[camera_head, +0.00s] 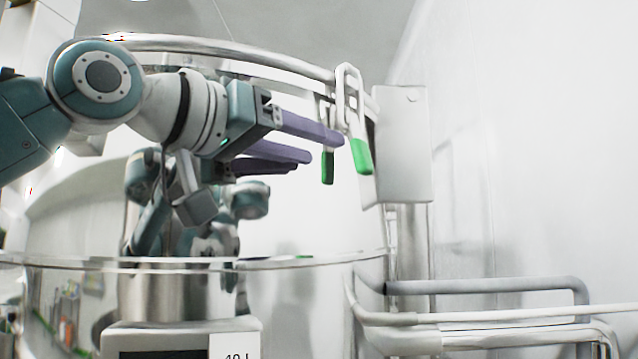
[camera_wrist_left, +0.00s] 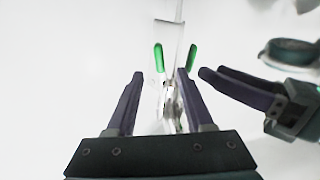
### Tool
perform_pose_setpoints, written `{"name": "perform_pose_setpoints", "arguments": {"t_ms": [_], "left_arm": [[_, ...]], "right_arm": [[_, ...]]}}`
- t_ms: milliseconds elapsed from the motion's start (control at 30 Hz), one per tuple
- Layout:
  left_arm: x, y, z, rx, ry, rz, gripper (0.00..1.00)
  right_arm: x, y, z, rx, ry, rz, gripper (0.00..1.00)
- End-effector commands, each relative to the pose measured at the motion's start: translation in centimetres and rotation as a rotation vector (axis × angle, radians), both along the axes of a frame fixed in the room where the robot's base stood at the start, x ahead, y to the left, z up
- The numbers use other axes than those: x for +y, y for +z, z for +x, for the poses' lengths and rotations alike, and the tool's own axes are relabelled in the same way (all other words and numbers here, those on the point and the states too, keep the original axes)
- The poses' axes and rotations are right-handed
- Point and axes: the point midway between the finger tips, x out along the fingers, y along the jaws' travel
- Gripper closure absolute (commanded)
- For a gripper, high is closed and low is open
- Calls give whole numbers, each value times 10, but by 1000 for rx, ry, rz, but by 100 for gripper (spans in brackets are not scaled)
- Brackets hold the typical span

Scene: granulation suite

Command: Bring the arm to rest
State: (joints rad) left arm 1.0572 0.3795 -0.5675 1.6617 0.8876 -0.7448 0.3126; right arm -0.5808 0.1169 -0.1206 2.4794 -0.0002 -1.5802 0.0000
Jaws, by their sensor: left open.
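My left gripper (camera_head: 325,148) reaches in from the left in the head view, with purple fingers parted and nothing between them. In the left wrist view the fingers (camera_wrist_left: 160,74) are also apart. A metal loop clamp (camera_head: 348,80) with green-tipped ends hangs from the curved rim, just right of the fingertips. In the left wrist view its green ends (camera_wrist_left: 158,57) show beyond the fingertips. I cannot tell whether the fingers touch it. A second purple-fingered gripper (camera_wrist_left: 296,110) at the right looks like a mirror image in polished metal.
A raised round lid rim (camera_head: 230,48) arches behind my arm. Below is a polished steel vessel (camera_head: 310,310) with reflections. A pale box (camera_head: 405,145) stands right of the clamp, and grey pipes (camera_head: 490,286) run at the lower right. The upper right is bare wall.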

Motion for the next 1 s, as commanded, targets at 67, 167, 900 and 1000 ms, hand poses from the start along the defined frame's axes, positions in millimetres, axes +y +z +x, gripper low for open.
{"name": "perform_pose_setpoints", "arguments": {"t_ms": [67,167,900,1000], "left_arm": [[0,0,0,0,0,0,48],[0,0,0,1,0,1,48],[82,-288,-188,678,228,501,48],[110,-310,-241,815,279,593,48]], "right_arm": [[0,0,0,-1,0,0,50],[0,0,0,-1,0,-1,50],[-2,69,1,-3,3,-6,50],[-2,78,0,-2,3,-6,50]]}}
